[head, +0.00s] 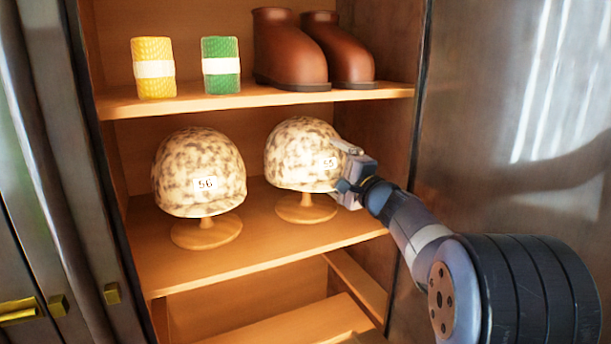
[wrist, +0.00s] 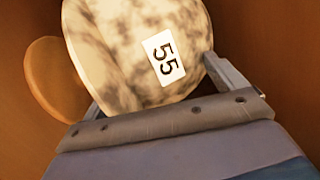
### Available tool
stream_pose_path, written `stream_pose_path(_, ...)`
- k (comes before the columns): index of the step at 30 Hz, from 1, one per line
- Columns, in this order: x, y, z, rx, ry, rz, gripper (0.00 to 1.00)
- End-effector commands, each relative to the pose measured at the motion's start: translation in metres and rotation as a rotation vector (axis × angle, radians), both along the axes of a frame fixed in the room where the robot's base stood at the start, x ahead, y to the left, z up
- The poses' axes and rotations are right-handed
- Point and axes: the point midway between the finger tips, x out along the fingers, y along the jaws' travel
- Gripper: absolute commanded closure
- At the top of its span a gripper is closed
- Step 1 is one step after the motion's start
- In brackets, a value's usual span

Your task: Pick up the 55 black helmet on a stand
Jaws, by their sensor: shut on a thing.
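The helmet labelled 55 (head: 298,150) is mottled cream and brown rather than black. It sits upright on a round wooden stand (head: 306,208) on the middle shelf, at the right. My gripper (head: 345,172) reaches in from the right and is shut on this helmet near its right side. In the wrist view the helmet (wrist: 110,45) is between the two fingers of my gripper (wrist: 150,95), with its 55 label facing the camera. The wooden stand (wrist: 48,80) shows at the left there. I cannot tell whether the helmet is lifted off the stand.
A similar helmet labelled 56 (head: 190,165) is on its own stand (head: 206,232) to the left. The upper shelf (head: 200,103) holds a yellow roll (head: 153,80), a green roll (head: 221,82) and brown boots (head: 288,55). The cabinet's right wall (head: 385,120) is close to my arm.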

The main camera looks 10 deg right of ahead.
Motion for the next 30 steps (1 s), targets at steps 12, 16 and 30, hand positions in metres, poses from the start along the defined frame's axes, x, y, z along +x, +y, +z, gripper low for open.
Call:
stream_pose_path(12, -0.0001, 0.0002, -0.0011, -0.001, 0.002, 0.0, 0.57)
stream_pose_path(16, -0.0001, 0.0001, -0.0012, -0.001, 0.002, 0.0, 0.68)
stream_pose_path(30, -0.0006, 0.0004, 0.004, 0.0, -0.003, 0.002, 0.8)
